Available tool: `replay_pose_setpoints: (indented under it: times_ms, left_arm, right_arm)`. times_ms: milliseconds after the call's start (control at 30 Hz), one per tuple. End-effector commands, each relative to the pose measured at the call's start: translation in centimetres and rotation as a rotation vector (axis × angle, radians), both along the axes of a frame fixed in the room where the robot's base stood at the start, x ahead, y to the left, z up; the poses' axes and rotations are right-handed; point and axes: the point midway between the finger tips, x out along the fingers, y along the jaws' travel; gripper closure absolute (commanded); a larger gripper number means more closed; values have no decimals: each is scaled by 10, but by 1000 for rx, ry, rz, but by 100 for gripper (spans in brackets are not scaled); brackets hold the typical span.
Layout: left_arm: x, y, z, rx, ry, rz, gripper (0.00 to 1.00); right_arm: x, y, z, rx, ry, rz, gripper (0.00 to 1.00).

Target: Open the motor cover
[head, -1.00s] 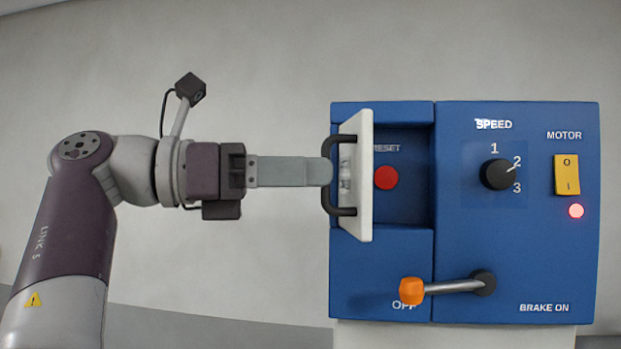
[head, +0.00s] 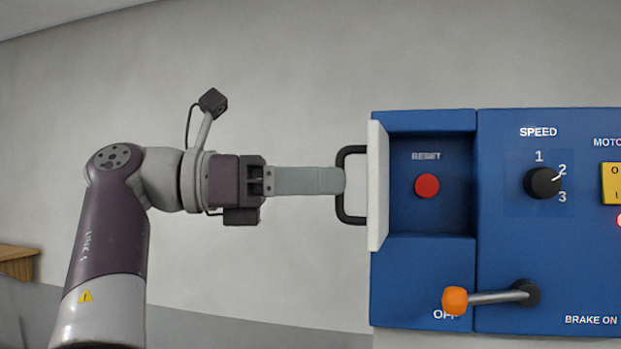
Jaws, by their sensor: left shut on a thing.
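The motor cover (head: 377,186) is a white panel hinged at the left side of the blue control box (head: 424,279). It stands swung out and is seen nearly edge-on. Its black handle (head: 350,214) sticks out to the left. My left gripper (head: 338,181) comes in from the left and is shut on the handle's upright bar. The recess behind the cover is exposed, with the red RESET button (head: 427,186) in plain sight. My right gripper is not in view.
Right of the recess are the black SPEED knob (head: 543,183), pointing near 2, and the yellow MOTOR switch (head: 611,184), cut by the picture edge. An orange-tipped brake lever (head: 455,300) sticks out below the recess. A wooden surface (head: 17,262) shows at far left.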

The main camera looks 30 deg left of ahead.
Motion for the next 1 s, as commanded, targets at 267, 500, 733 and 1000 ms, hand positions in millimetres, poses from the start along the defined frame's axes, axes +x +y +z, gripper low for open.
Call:
replay_pose_setpoints:
  times_ms: [267, 500, 733, 1000]
  left_arm:
    - [1, 1, 2, -8, -2, 5, 74]
    - [1, 0, 2, -5, -2, 3, 64]
    - [0, 0, 1, -3, -2, 2, 64]
    - [-16, 30, 2, -5, -1, 8, 64]
  right_arm:
    - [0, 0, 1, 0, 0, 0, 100]
    - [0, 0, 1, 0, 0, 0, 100]
    - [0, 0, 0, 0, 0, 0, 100]
    - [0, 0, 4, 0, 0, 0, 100]
